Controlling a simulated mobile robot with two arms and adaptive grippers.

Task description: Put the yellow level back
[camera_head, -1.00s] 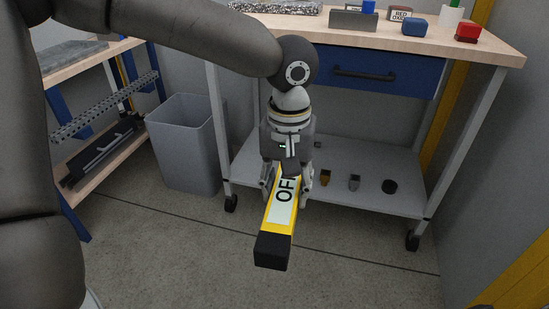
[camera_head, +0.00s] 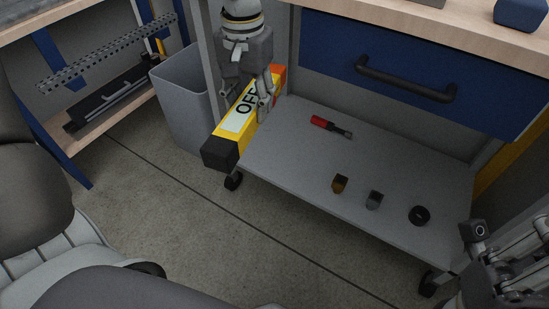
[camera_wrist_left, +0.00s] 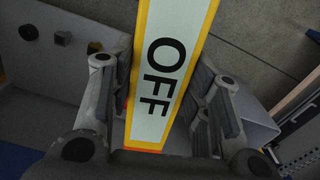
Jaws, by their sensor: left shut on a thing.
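The yellow level (camera_head: 239,122) is a long bar with a black end cap, an orange-red far end and a pale "OFF" label. My left gripper (camera_head: 247,98) is shut on it around its middle, with a finger on each side. The level is by the left end of the cart's grey lower shelf (camera_head: 290,160); I cannot tell its exact height. In the left wrist view the level (camera_wrist_left: 168,70) runs between the fingers of the left gripper (camera_wrist_left: 163,105). My right gripper (camera_head: 490,262) is partly in view at the lower right; its fingertips are unclear.
On the shelf lie a red-handled tool (camera_head: 330,126), a brown block (camera_head: 340,184), a grey block (camera_head: 374,200) and a black disc (camera_head: 419,215). A blue drawer (camera_head: 420,75) hangs above. A grey bin (camera_head: 183,105) and a low rack (camera_head: 110,108) stand left.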

